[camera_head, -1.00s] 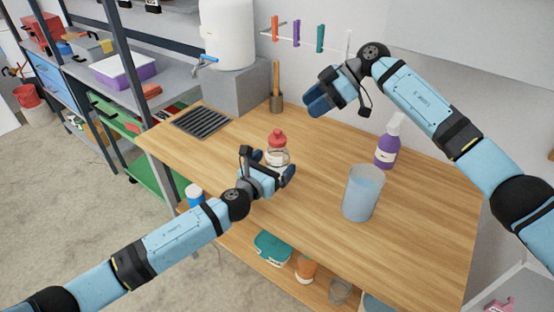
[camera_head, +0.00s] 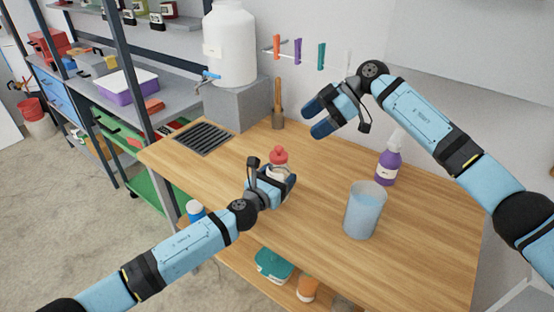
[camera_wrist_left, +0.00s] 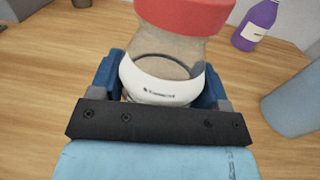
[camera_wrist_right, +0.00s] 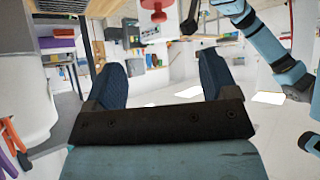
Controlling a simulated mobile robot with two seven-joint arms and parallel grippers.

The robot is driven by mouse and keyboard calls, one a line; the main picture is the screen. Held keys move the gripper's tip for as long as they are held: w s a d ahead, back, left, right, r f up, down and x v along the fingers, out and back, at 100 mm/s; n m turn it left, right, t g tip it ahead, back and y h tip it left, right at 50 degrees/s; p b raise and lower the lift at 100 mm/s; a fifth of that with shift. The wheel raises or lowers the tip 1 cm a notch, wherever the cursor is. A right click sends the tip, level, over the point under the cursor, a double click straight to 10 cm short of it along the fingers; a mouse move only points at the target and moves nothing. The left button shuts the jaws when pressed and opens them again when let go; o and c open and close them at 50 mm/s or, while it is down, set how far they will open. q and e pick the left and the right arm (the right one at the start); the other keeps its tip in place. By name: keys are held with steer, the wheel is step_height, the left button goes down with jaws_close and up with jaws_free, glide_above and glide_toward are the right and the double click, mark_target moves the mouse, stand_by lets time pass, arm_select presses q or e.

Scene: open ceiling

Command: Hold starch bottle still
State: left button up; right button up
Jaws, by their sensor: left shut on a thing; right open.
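The starch bottle (camera_head: 279,163) is a clear bottle with a red cap and a white label. It stands upright on the wooden table (camera_head: 320,200). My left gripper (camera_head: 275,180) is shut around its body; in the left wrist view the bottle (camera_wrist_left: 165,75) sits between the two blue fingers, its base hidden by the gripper. My right gripper (camera_head: 318,118) is open and empty, raised above the back of the table. In the right wrist view its fingers (camera_wrist_right: 165,80) are spread, with the red cap (camera_wrist_right: 153,10) far beyond them.
A translucent blue cup (camera_head: 364,210) and a purple spray bottle (camera_head: 388,165) stand to the right. A pot with a wooden tool (camera_head: 278,118), a metal grate (camera_head: 204,138) and a white tank (camera_head: 230,45) are at the back left. The front right table area is clear.

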steer(key=a+n, duration=0.1)
steer(key=n, duration=0.2)
steer(key=m+t+h, duration=0.6)
steer(key=m+h, duration=0.5)
steer(key=m, duration=1.5)
glide_toward(278, 150)
steer(key=x, duration=1.1)
